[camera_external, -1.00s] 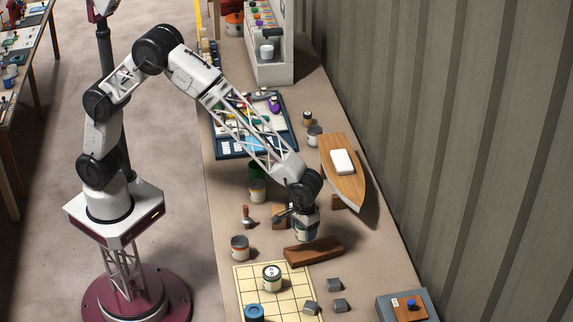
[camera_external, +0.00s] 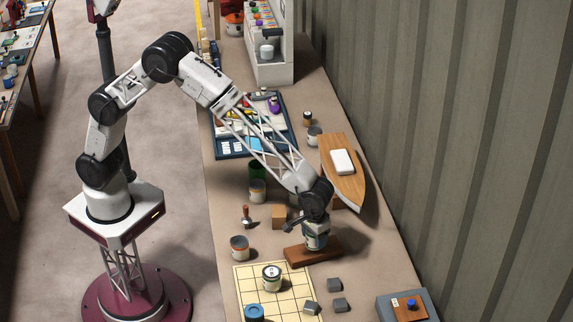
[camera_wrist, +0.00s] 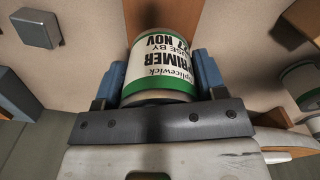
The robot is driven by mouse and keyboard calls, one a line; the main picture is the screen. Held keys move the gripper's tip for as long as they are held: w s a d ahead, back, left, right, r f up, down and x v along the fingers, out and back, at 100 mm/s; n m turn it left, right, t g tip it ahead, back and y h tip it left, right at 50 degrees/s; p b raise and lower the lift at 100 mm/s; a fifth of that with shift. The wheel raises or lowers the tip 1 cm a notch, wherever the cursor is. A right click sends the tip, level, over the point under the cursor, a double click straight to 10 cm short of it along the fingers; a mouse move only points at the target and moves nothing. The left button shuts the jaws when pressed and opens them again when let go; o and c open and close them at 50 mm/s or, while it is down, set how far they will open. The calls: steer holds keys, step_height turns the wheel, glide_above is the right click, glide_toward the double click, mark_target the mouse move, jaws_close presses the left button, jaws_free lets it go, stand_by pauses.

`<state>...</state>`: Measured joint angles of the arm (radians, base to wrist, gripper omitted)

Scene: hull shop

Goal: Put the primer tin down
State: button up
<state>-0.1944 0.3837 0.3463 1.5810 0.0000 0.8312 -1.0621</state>
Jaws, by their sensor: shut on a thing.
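The primer tin (camera_external: 316,241) is white with a green band, and its printed label reads PRIMER in the wrist view (camera_wrist: 165,48). My gripper (camera_external: 314,229) is shut on it, with a blue-padded finger on each side of the tin in the wrist view (camera_wrist: 160,72). The tin is over or just in front of the right part of a brown wooden block (camera_external: 299,254). I cannot tell whether its bottom touches the block. The block also shows behind the tin in the wrist view (camera_wrist: 168,12).
Another tin (camera_external: 239,248) stands left. A wooden boat hull (camera_external: 347,183) lies behind right, near the wall.

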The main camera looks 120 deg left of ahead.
steer(key=shift+f, duration=0.9)
steer(key=o, duration=1.1)
steer(key=shift+f, duration=0.1)
step_height(320, 180, up, 12)
steer(key=shift+r, duration=0.1)
stand_by(0.4)
